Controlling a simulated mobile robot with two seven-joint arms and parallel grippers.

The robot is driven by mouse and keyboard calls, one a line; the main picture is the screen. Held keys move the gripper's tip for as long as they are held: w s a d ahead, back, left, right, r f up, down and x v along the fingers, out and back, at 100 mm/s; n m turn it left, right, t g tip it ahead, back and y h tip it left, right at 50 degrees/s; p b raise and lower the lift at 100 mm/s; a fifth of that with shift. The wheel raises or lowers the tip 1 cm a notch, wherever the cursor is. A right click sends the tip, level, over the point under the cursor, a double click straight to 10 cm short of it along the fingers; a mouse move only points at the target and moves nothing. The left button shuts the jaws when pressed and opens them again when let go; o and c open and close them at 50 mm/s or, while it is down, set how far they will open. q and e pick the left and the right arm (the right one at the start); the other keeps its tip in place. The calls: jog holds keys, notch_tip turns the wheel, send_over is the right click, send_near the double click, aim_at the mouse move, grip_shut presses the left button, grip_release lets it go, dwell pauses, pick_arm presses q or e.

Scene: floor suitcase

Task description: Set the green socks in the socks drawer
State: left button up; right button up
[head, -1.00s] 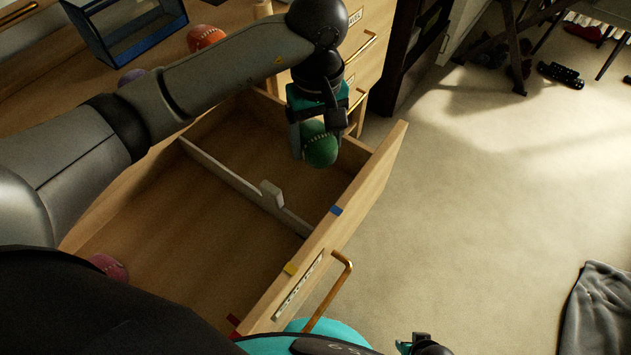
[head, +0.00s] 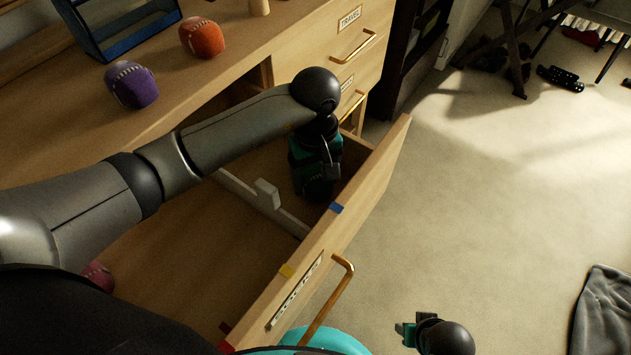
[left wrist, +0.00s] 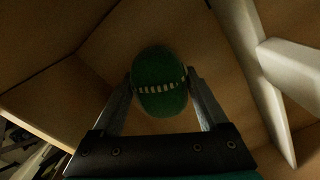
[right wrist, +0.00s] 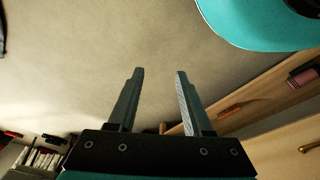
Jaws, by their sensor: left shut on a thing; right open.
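The green socks (left wrist: 160,82) are a rolled ball with a pale stitched band, held between the fingers of my left gripper (left wrist: 162,88). In the head view my left gripper (head: 316,190) is down inside the open drawer (head: 345,225), in the far compartment beyond the white divider (head: 268,195), and it hides the socks. The left wrist view shows the drawer floor behind the socks; I cannot tell if they touch it. My right gripper (right wrist: 158,100) is open and empty over the carpet, outside the drawer; it also shows in the head view (head: 405,335).
Pink socks (head: 98,276) lie in the near compartment. Purple socks (head: 132,85) and orange socks (head: 202,38) sit on the dresser top beside a blue-framed box (head: 120,25). A brass handle (head: 328,300) sticks out from the drawer front. Grey cloth (head: 603,310) lies on the carpet.

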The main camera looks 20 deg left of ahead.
aim_at(315, 173)
pick_arm(q)
jog(key=shift+f, duration=0.5)
pick_arm(e)
jog(key=shift+w+r, duration=0.15)
jog(key=shift+r, duration=0.2)
jog(key=shift+w, duration=0.1)
pick_arm(q)
jog(key=shift+f, duration=0.15)
jog(key=o, duration=1.2)
jog(key=shift+o, duration=0.2)
pick_arm(e)
jog(key=shift+w+a+r, duration=0.1)
jog(key=shift+r, duration=0.15)
pick_arm(q)
notch_tip(315, 173, up, 11)
jog(key=p, duration=0.3)
jog(key=shift+f, duration=0.2)
jog(key=shift+r+p, duration=0.5)
jog(key=shift+r, duration=0.4)
pick_arm(e)
jog(key=s+d+f, duration=0.3)
jog(key=s+f, duration=0.1)
jog(key=f, duration=0.3)
jog(key=shift+s+d+f, duration=0.15)
jog(key=shift+s+f, duration=0.15)
jog(key=shift+s, duration=0.1)
